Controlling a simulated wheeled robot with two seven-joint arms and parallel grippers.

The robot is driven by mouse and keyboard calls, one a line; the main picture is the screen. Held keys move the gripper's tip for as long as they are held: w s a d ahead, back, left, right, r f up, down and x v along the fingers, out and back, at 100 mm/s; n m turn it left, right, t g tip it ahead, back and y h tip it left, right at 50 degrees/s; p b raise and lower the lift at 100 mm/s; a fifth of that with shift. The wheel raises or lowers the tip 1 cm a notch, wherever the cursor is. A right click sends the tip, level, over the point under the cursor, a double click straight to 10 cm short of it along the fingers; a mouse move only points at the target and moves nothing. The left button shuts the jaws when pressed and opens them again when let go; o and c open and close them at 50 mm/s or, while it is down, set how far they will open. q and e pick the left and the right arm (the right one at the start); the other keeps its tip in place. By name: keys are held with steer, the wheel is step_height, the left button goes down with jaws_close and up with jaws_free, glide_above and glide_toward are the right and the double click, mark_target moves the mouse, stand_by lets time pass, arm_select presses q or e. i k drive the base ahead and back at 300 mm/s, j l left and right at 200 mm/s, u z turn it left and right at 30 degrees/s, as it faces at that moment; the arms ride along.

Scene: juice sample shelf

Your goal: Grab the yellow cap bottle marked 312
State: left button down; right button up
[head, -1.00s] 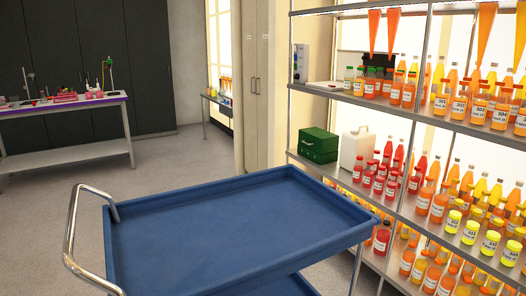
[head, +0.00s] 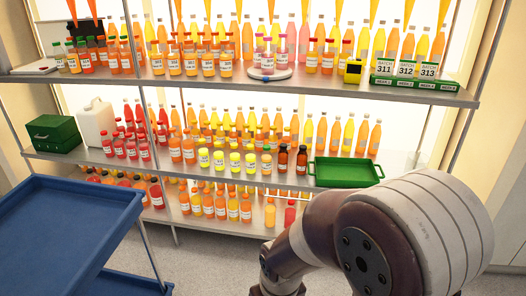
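A short row of small yellow-capped bottles (head: 220,159) with white labels stands at the front of the middle shelf (head: 330,180), near the centre of the head view. Their label numbers are too small to read, so I cannot tell which one is marked 312. A white card reading 312 (head: 405,68) stands between cards 311 and 313 in a green holder on the upper shelf at the right. A large link of my arm fills the lower right, but neither gripper is in view.
An empty green tray (head: 347,172) lies right of the dark brown bottles (head: 282,160). Orange and red bottles crowd the shelves. A blue cart (head: 60,235) stands at lower left, with a green box (head: 53,134) and white jug (head: 98,124) beyond.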

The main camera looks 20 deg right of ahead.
mark_target(203, 149)
steer(key=z, duration=0.4)
steer(key=i+l+z, duration=0.15)
steer(key=i, duration=0.55)
steer(key=i+z, duration=0.15)
steer(key=i, duration=0.55)
steer(key=i+j+z, duration=0.15)
steer(key=i, duration=0.55)
steer(key=i+j+z, duration=0.15)
steer(key=i, duration=0.6)
